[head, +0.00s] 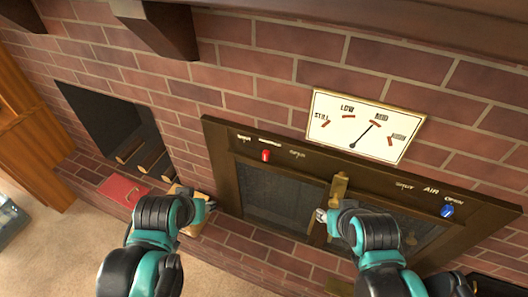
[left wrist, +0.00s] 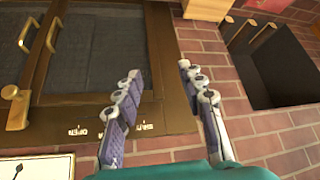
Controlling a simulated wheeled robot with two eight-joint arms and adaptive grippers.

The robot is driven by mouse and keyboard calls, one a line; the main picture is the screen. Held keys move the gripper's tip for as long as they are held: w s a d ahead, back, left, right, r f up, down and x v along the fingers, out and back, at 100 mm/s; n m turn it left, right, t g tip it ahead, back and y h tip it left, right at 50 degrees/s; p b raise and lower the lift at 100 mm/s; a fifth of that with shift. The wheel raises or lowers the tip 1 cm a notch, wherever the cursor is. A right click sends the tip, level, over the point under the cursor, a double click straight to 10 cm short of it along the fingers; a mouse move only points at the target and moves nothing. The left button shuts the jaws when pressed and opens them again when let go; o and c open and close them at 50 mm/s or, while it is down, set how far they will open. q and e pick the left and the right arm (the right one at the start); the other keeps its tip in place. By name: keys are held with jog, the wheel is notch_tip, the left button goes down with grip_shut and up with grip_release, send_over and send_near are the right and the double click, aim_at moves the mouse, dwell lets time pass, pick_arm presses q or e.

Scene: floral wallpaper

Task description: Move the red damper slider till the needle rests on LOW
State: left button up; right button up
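The red damper slider (head: 265,155) sits near the left end of the brass-brown top rail, between two small labels. In the left wrist view, OPEN and a second label show on the rail, but the slider is not visible; a finger covers the stretch between them. The white gauge (head: 334,135) hangs above the rail, its needle (head: 363,134) pointing up-right at the mark right of LOW. My left gripper (head: 210,205) is below and left of the slider, apart from it. Its fingers are spread and empty in the left wrist view (left wrist: 158,72). My right gripper (head: 321,215) is by the doors' brass handles; its opening is unclear.
A blue slider (head: 447,211) sits at the rail's right end, by AIR. Dark glass doors (head: 275,195) lie below the rail. A log niche (head: 110,120) and a red panel (head: 123,190) are at the left. A mantel overhangs the top.

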pick_arm(q)
jog(key=w+d+r+m+g+p, duration=0.1)
jog(key=w+d+r+m+p, duration=0.1)
jog(key=w+d+r+p, duration=0.35)
jog(key=m+g+h+p, duration=0.1)
jog(key=m+g+p, duration=0.1)
send_near(265, 154)
jog(key=f, duration=0.1)
jog(key=b+x, duration=0.3)
jog(key=x, duration=0.5)
jog(key=shift+w+f, duration=0.1)
jog(key=shift+f, duration=0.05)
grip_shut()
